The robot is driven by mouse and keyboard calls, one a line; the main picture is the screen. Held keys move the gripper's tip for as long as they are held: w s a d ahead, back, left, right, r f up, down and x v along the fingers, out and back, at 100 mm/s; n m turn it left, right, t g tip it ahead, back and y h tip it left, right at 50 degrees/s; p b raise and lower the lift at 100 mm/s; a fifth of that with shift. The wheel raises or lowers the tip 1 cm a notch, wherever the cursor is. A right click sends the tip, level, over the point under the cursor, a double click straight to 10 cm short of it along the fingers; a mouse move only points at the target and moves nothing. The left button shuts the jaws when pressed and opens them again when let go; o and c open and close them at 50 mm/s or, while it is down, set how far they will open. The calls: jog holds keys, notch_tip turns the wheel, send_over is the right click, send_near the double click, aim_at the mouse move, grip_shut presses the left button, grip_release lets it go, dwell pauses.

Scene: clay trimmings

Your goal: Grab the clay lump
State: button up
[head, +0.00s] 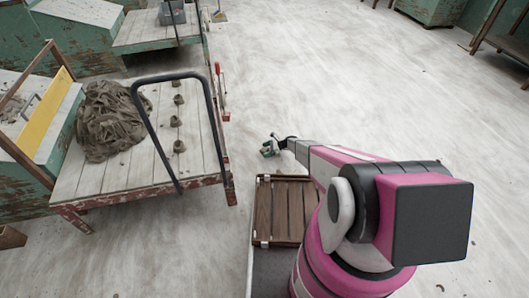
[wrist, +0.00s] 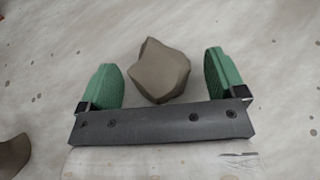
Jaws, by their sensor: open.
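The clay lump (wrist: 160,72) is grey-brown, angular and faceted. In the wrist view it lies on a pale, speckled surface, framed between the two green fingers of my gripper (wrist: 160,60). The gripper is open, with a narrow gap in the picture at the left finger and a wider one at the right. I cannot tell how far beyond the fingertips the lump lies. In the head view my gripper (head: 269,147) is over the pale floor, right of the cart, and I cannot make out this lump there.
A cart (head: 140,172) with a plank deck and black hoop handle (head: 147,122) stands left of my gripper. It carries a brown heap (head: 110,120) and several small brown lumps (head: 179,146). A brown piece (wrist: 12,157) shows at the wrist view's lower left. Floor beyond is open.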

jog(key=shift+a, duration=0.15)
jog(key=c, duration=1)
jog(key=shift+c, duration=0.2)
jog(key=shift+r, duration=0.1)
